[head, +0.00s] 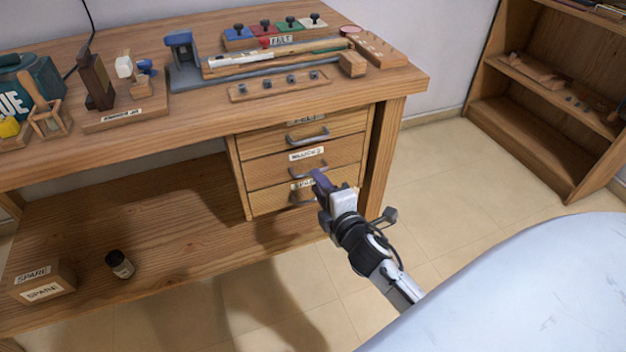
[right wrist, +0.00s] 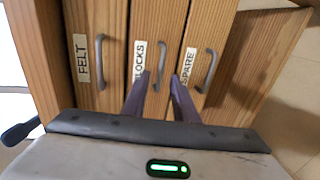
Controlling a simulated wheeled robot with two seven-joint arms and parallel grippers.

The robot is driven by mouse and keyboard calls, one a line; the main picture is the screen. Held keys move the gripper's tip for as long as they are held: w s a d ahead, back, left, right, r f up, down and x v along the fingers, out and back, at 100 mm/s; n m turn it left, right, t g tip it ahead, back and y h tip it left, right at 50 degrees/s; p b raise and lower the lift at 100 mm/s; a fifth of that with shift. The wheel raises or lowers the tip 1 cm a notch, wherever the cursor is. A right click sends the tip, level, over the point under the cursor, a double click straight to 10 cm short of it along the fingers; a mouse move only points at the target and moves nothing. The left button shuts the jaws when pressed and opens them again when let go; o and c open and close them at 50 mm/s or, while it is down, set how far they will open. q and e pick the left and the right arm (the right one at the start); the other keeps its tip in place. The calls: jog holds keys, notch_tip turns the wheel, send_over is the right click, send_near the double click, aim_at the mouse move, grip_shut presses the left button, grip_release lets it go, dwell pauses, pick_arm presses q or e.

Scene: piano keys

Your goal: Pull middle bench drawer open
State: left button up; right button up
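The bench's middle drawer (head: 270,172) has a wooden front, a grey bar handle (head: 305,173) and a label. In the right wrist view the label reads "BLOCKS" and the middle handle (right wrist: 161,52) stands upright in the picture. The drawer looks closed, level with its neighbours. My right gripper (head: 320,182) is in front of the drawer stack and hides part of the lower fronts. In the right wrist view its two purple fingers (right wrist: 161,78) are apart, one on each side of the middle handle; I cannot tell whether they touch it. My left gripper is not in view.
The "FELT" drawer (right wrist: 84,45) is above and the "SPARE" drawer (right wrist: 207,45) below, both with bar handles. The bench top (head: 200,118) holds tools and blocks. A "SPARE" box (head: 42,283) and dark jar (head: 120,264) stand on the low shelf. A bookcase (head: 530,150) is at right.

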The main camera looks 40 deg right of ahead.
jog(key=shift+b+x, duration=0.3)
jog(key=shift+x, duration=1.75)
grip_shut()
